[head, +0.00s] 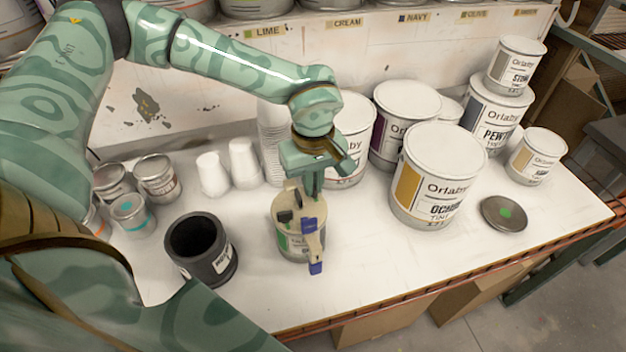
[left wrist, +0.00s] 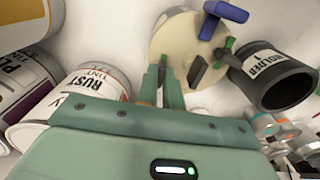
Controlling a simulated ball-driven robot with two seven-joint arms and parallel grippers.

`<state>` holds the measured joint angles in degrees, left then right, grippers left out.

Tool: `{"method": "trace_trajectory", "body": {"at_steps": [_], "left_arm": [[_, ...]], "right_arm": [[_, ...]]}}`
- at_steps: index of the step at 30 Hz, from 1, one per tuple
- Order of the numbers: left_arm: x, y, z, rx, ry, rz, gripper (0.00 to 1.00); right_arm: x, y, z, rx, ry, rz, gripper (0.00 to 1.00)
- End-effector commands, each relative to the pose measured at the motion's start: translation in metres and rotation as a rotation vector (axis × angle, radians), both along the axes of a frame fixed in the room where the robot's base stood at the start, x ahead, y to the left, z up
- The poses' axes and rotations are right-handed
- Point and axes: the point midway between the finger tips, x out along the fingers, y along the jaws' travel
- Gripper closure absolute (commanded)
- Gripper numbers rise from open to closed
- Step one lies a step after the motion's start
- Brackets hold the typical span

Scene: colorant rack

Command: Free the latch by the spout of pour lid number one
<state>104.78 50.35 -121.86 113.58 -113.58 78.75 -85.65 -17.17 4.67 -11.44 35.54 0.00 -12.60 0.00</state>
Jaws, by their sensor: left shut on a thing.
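The pour lid (head: 292,203) is beige and sits on a small can (head: 288,248) with a white and green label. It carries a blue handle-like part (head: 315,266), a black piece (head: 285,216) and green tabs. In the left wrist view the lid (left wrist: 180,38) shows with the blue part (left wrist: 226,11), the black piece (left wrist: 197,71) and a green tab (left wrist: 223,52). My left gripper (head: 313,190) points down at the lid's far edge. Its fingers (left wrist: 164,70) are shut on a small latch there, mostly hidden between them. My right gripper is not in view.
A black holder cup (head: 201,250) stands left of the can. Large paint cans, including the ochre one (head: 435,180), stand to the right. A round lid (head: 504,213) lies near the right edge.

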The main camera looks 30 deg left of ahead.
Motion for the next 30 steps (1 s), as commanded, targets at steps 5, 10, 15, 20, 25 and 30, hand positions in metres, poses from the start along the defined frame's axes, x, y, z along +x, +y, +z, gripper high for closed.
{"method": "trace_trajectory", "body": {"at_steps": [5,10,15,20,25,30], "left_arm": [[0.0,0.0,0.002,-0.001,0.001,0.095,1.0],[0.0,0.0,0.002,0.0,0.001,0.235,1.0],[0.0,0.0,0.002,0.0,0.001,0.397,1.0],[0.0,0.0,0.002,-0.001,0.002,0.545,1.0],[0.0,0.0,0.001,-0.001,0.001,0.666,1.0],[0.0,0.0,0.001,0.0,-0.001,0.745,1.0]], "right_arm": [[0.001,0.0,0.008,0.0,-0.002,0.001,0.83],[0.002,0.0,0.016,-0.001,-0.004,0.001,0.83],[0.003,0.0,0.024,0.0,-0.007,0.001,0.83],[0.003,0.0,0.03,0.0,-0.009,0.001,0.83],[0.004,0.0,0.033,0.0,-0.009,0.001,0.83],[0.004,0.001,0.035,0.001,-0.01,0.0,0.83]]}}
